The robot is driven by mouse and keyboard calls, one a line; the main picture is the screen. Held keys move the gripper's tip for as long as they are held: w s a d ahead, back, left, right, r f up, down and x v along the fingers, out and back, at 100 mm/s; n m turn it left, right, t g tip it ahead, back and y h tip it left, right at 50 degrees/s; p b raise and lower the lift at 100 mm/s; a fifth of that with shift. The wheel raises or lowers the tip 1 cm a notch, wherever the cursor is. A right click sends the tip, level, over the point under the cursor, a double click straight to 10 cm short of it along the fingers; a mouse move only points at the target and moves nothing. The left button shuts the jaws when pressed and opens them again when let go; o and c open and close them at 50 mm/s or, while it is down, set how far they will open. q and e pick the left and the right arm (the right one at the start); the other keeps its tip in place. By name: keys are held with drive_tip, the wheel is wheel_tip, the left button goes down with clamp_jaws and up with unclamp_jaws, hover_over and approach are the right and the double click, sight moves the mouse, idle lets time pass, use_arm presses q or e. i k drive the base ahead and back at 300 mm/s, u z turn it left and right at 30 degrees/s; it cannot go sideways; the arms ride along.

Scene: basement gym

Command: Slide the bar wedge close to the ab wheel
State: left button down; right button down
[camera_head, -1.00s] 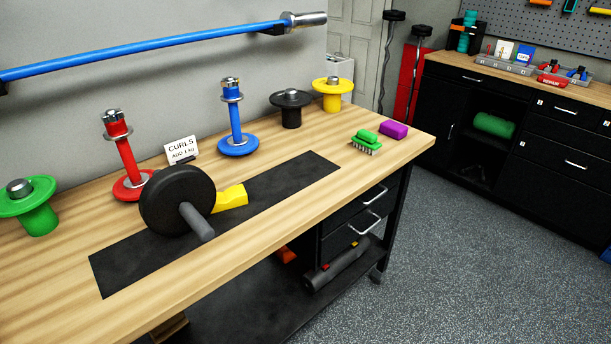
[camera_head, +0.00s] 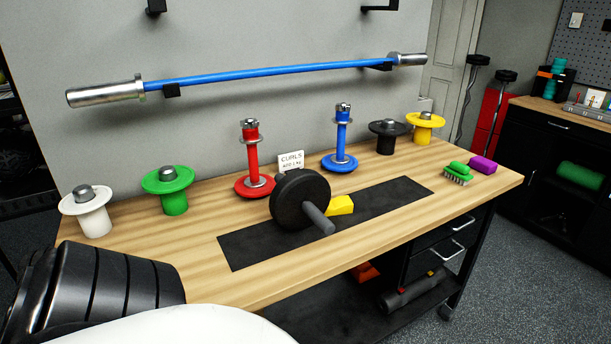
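The bar wedge (camera_head: 341,205) is a yellow block on the black mat (camera_head: 398,199) on the wooden bench. The ab wheel (camera_head: 295,203) is a black wheel with a grey handle (camera_head: 318,219) pointing toward the front right. The wedge lies just right of the wheel, partly behind the handle side; whether they touch I cannot tell. A black ribbed part of my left arm fills the lower left corner, with a white part beside it. Neither gripper is in view.
A small CURLS sign (camera_head: 291,161) stands behind the wheel. Red (camera_head: 252,160) and blue (camera_head: 341,140) plate posts stand at the back. White (camera_head: 88,211) and green (camera_head: 171,190) hubs stand at left. A green brush (camera_head: 458,172) and purple block (camera_head: 483,164) lie at right. The mat's right half is clear.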

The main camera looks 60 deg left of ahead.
sight(340, 205)
drive_tip(key=k, duration=0.45)
drive_tip(key=u, duration=0.9)
